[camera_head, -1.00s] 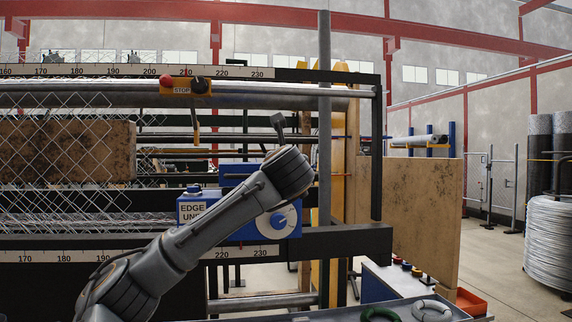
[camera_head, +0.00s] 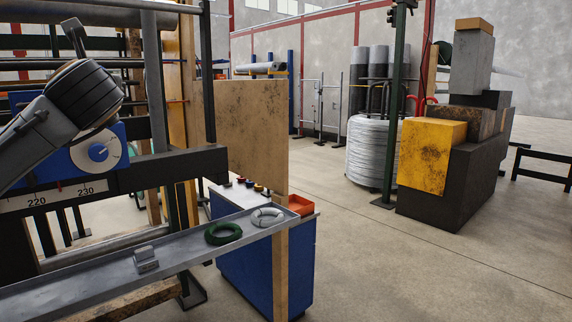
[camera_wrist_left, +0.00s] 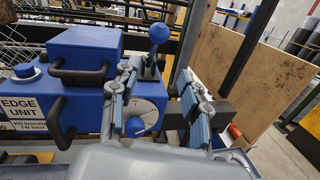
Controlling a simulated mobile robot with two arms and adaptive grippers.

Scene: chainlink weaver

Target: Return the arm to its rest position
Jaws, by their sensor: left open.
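My left arm (camera_head: 75,105) comes in from the left in the head view, raised in front of the blue edge unit (camera_head: 110,145). The gripper itself is hidden there behind the arm. In the left wrist view my left gripper (camera_wrist_left: 158,76) is open, its fingers apart with nothing held. The blue edge unit (camera_wrist_left: 85,50) is beyond and left of the fingers. Its blue ball-topped lever (camera_wrist_left: 159,32) shows above the gap. No contact is visible. My right gripper is in neither view.
A grey tray (camera_head: 85,288) carries a metal block (camera_head: 146,259), a green ring (camera_head: 223,233) and a grey ring (camera_head: 267,217). A wire coil (camera_head: 375,150) and yellow-black machine (camera_head: 433,155) stand right. The floor (camera_head: 440,280) is clear.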

